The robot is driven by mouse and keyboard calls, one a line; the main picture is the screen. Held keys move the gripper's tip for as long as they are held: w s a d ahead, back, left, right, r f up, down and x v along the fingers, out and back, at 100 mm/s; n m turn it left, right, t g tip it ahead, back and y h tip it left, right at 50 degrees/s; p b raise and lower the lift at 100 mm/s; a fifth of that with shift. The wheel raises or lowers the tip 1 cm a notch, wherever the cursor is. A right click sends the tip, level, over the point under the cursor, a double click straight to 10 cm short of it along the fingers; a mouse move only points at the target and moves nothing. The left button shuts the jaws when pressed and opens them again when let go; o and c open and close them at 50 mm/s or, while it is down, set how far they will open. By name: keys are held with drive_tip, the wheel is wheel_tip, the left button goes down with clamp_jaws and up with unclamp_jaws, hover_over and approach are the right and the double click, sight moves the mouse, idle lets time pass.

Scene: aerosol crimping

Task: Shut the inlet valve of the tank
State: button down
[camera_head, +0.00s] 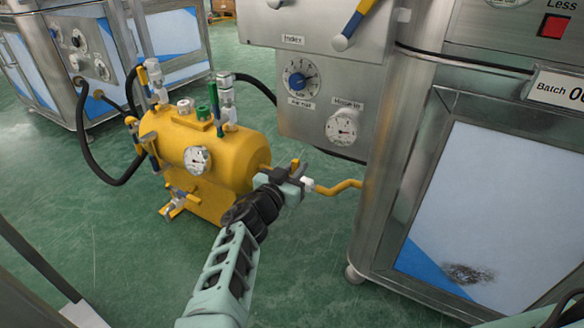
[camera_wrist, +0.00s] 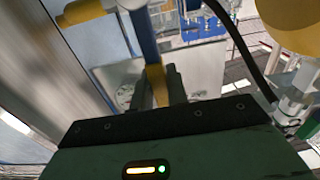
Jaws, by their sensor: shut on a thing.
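The yellow tank (camera_head: 225,160) stands on the floor left of the steel machine, with gauges and several small valves on it. At its right end a yellow pipe (camera_head: 340,187) runs to the machine, with a white fitting (camera_head: 307,184) beside my gripper. My gripper (camera_head: 292,178) is at this valve and hides most of it. In the wrist view, my gripper (camera_wrist: 160,88) is shut on the valve's handle, a blue lever (camera_wrist: 143,35) with a yellow end (camera_wrist: 157,84) between the fingers. The tank also shows at the upper right of the wrist view (camera_wrist: 292,22).
The steel machine (camera_head: 400,150) with dials and a white-blue panel stands close on the right. Another steel cabinet (camera_head: 95,50) stands at the back left. A black hose (camera_head: 93,160) loops left of the tank. Green floor (camera_head: 120,225) is clear at the front left.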

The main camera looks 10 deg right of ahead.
drive_tip(key=shift+s+d+f, duration=0.1)
drive_tip(key=shift+f, duration=0.05)
idle(0.3)
drive_tip(key=c, duration=1.4)
unclamp_jaws()
wheel_tip(320, 180, up, 10)
drive_tip(key=p, duration=0.5)
drive_tip(key=shift+s, duration=0.1)
